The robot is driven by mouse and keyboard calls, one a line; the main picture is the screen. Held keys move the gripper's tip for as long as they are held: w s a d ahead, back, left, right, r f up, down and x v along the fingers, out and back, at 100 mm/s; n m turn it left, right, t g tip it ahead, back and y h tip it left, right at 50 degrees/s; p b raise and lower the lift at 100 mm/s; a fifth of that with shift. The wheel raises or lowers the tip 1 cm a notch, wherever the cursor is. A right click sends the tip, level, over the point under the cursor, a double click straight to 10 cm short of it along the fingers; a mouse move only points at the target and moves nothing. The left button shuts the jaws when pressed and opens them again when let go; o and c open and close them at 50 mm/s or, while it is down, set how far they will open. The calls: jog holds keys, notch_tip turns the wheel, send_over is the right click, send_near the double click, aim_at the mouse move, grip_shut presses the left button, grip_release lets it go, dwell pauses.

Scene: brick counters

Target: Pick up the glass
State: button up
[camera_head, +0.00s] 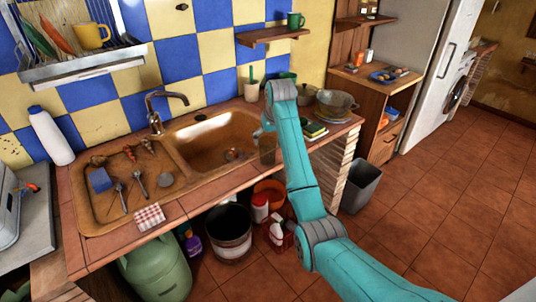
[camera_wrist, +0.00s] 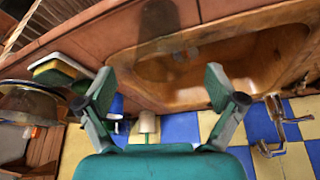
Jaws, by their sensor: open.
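A dark, see-through glass (camera_head: 267,152) stands on the counter at the right edge of the sink, just left of my arm in the head view. In the wrist view the glass (camera_wrist: 158,20) shows faintly at the top middle, past my fingertips. My gripper (camera_wrist: 164,82) is open, with its two fingers spread wide and nothing between them. In the head view my gripper (camera_head: 268,122) is mostly hidden behind my arm, close to the glass and apart from it.
The brown sink (camera_head: 215,140) lies left of the glass. A sponge-like stack (camera_head: 314,130) and a glass-lidded pot (camera_head: 335,102) stand to the right. The faucet (camera_head: 158,108) rises behind the sink. A shelf (camera_head: 270,35) hangs above.

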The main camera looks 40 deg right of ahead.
aim_at(268, 151)
jog(key=shift+x, duration=3.15)
jog(key=shift+w+r, duration=0.1)
jog(key=c, duration=1.4)
